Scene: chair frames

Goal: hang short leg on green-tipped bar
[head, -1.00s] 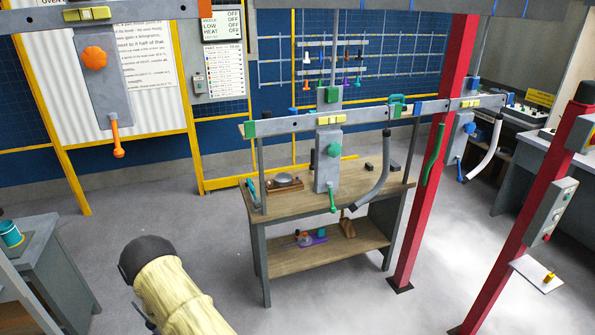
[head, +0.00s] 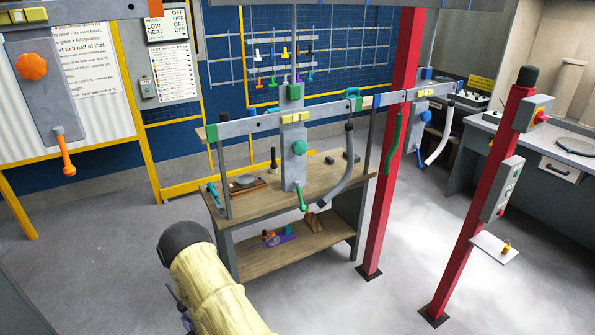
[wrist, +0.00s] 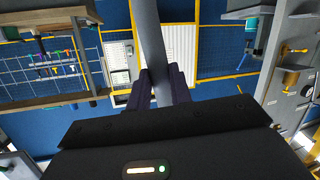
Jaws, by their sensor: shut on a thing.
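The green-tipped bar (head: 255,124) is a long grey horizontal rail above the wooden bench in the head view, with a green cap (head: 211,132) on its left end. A dark grey curved leg (head: 346,165) hangs from its right part. In the wrist view my gripper (wrist: 161,84) is shut on a grey leg (wrist: 149,35), which runs up out of the picture between the dark fingers. I cannot tell the held leg's full length, and its ends are hidden. In the head view my yellow-sleeved arm is at the bottom; my gripper does not show there.
The wooden bench (head: 255,205) stands below the bar with small items on it. Red posts (head: 385,190) rise to the right of the bench. A grey panel with an orange knob (head: 32,67) hangs at upper left. Open floor (head: 90,240) lies left of the bench.

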